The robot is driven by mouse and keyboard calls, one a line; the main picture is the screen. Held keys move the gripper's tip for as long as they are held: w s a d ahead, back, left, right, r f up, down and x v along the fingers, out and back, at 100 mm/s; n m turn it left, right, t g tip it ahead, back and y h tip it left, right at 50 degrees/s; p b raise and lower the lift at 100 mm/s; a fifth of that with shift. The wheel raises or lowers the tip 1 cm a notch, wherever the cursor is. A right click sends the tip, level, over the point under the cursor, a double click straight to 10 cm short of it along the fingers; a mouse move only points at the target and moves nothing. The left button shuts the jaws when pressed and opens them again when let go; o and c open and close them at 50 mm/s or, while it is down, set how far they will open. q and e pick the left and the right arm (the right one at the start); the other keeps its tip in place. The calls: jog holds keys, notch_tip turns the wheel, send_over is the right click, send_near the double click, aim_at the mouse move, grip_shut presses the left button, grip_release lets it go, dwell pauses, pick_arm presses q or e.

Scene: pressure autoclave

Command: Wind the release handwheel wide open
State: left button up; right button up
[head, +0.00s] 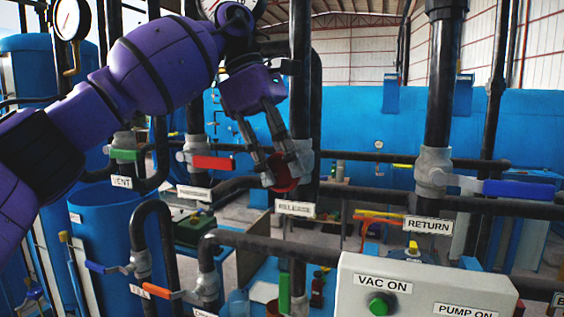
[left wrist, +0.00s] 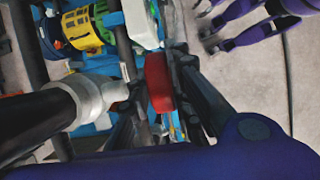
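The red release handwheel (head: 284,176) sits on a grey valve body on a dark vertical pipe, above a white tag reading RELEASE (head: 295,208). My left gripper (head: 277,168) reaches down to it from above, one finger on each side of the wheel. In the left wrist view the red wheel (left wrist: 158,83) shows edge-on between the dark fingers (left wrist: 160,95), which close on it with no clear gap. The fingers hide part of the wheel, and its turn angle cannot be read.
A red-handled valve (head: 213,162) is close left of the gripper. A blue-handled RETURN valve (head: 505,188) is at the right. Dark pipes cross around the wheel. A white control box (head: 420,287) with a green button stands in front at lower right.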

pick_arm(q)
grip_shut()
jog(key=shift+w+a+f+g+h, duration=0.1)
jog(key=shift+a+g+h, duration=0.1)
jog(key=shift+h, duration=0.4)
jog(key=shift+a+g+h, duration=0.1)
jog(key=shift+g+h, duration=0.1)
jog(key=shift+h, duration=0.4)
jog(key=h, duration=0.1)
jog(key=h+b, duration=0.1)
jog(key=shift+w+a+f+g+h, duration=0.1)
jog(key=shift+a+g+h, duration=0.05)
jog(key=shift+g+h, duration=0.25)
jog(key=shift+h, duration=0.4)
jog(key=shift+g+h, duration=0.3)
pick_arm(e)
jog(key=shift+d+f, duration=0.1)
jog(key=shift+f, duration=0.45)
pick_arm(q)
jog(key=shift+b, duration=0.3)
pick_arm(e)
jog(key=shift+w, duration=0.1)
pick_arm(q)
jog(key=o, duration=0.8)
grip_release()
jog(key=shift+o, duration=0.3)
pick_arm(e)
jog(key=shift+s+d+f, duration=0.1)
jog(key=shift+s, duration=0.4)
